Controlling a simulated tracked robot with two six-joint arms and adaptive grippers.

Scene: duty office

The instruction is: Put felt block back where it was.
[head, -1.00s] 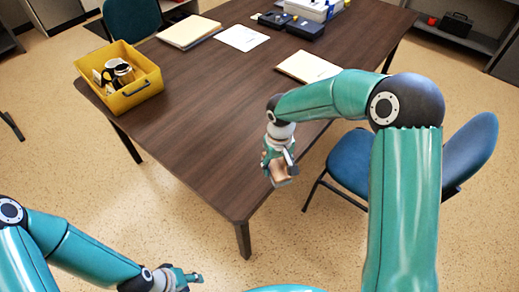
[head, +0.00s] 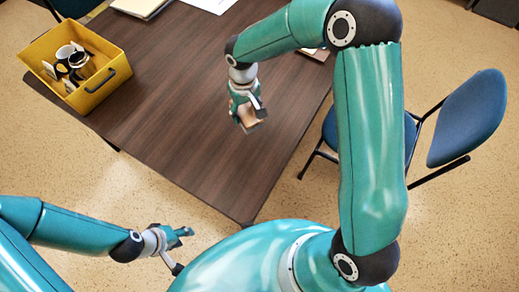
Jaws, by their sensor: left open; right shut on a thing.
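My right gripper (head: 246,112) is shut on the felt block (head: 248,119), a small brownish block with a grey lower face, partly hidden by the fingers. It holds the block over the dark brown table (head: 190,120), left of the table's right edge. I cannot tell the exact height above the top. My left gripper (head: 184,233) is open and empty, low at the lower left, in front of the table and over the floor.
A yellow bin (head: 105,92) with mugs stands at the table's left edge. Papers (head: 140,6) lie at the back, some partly hidden behind my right arm. A blue chair (head: 466,118) stands right of the table. The middle of the tabletop is clear.

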